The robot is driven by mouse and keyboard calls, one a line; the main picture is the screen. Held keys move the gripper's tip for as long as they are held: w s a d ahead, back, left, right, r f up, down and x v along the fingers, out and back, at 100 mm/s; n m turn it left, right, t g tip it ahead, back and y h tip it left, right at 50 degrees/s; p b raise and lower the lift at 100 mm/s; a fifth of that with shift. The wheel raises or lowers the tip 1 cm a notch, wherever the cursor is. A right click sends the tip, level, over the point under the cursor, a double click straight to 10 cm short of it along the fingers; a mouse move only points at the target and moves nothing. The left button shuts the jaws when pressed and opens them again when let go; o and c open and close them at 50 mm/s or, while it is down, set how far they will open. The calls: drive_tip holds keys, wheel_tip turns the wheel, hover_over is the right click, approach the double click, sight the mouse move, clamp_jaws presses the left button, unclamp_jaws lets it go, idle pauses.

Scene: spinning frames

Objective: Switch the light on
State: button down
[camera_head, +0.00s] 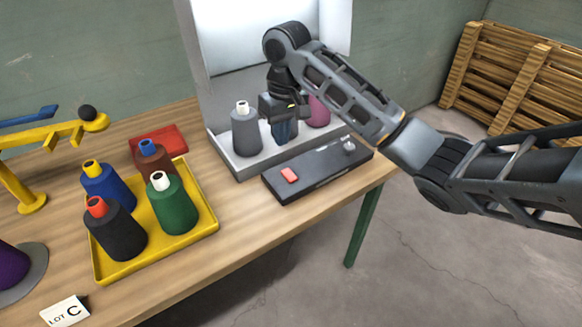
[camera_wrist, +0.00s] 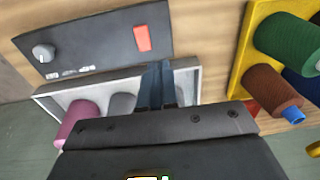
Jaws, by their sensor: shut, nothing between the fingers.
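A black control panel (camera_head: 318,172) lies on the table in front of a grey light box (camera_head: 205,85). It has a red rocker switch (camera_head: 289,175) at its left end and a grey knob (camera_head: 349,146) at its right end. The switch also shows in the wrist view (camera_wrist: 142,38), beyond the fingertips. My gripper (camera_head: 286,138) is shut and empty, pointing down over the box floor, behind the panel and apart from the switch. In the wrist view its fingers (camera_wrist: 157,70) are together, bluish and narrow.
A grey cone (camera_head: 246,133) and a pink cone (camera_head: 319,112) stand in the box on either side of my gripper. A yellow tray (camera_head: 205,222) with several thread cones stands to the left. Bare table lies between tray and panel.

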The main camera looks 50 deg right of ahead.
sight(292, 178)
drive_tip(key=shift+s+d+r+g, duration=0.15)
drive_tip(key=shift+s+d+r, duration=0.15)
drive_tip(key=shift+d, duration=0.3)
drive_tip(key=shift+s+d+r+g, duration=0.15)
drive_tip(key=shift+s+d+r, duration=0.15)
drive_tip(key=shift+d, duration=0.3)
drive_tip(key=shift+f, duration=0.15)
wheel_tip(292, 178, down, 14)
drive_tip(key=b, duration=0.5)
